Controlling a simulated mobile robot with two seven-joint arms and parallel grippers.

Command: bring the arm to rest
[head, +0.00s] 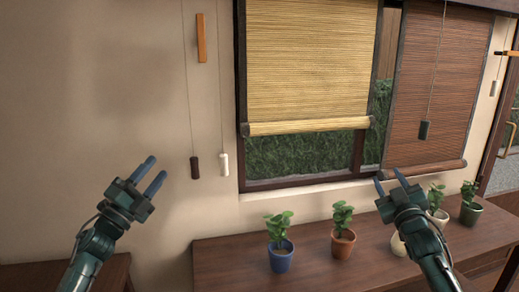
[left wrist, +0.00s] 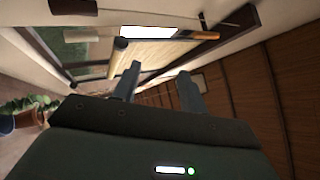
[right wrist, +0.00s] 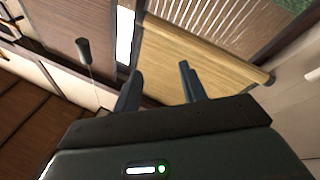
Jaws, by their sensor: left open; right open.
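My left gripper (head: 148,174) is raised in front of the bare wall at the left of the head view. Its two blue-grey fingers stand apart with nothing between them, and they also show in the left wrist view (left wrist: 156,88). My right gripper (head: 388,180) is raised in front of the window's lower edge and hides part of the plants behind it. Its fingers are apart and empty, also in the right wrist view (right wrist: 160,88). Neither gripper touches anything that I can see.
A wooden bench (head: 318,270) carries a blue pot (head: 281,261), an orange pot (head: 342,245) and other potted plants. A yellow blind (head: 307,65) and a brown blind (head: 428,95) hang at the window. A dark pull (head: 195,167) and a white pull (head: 224,164) hang on cords near my left gripper.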

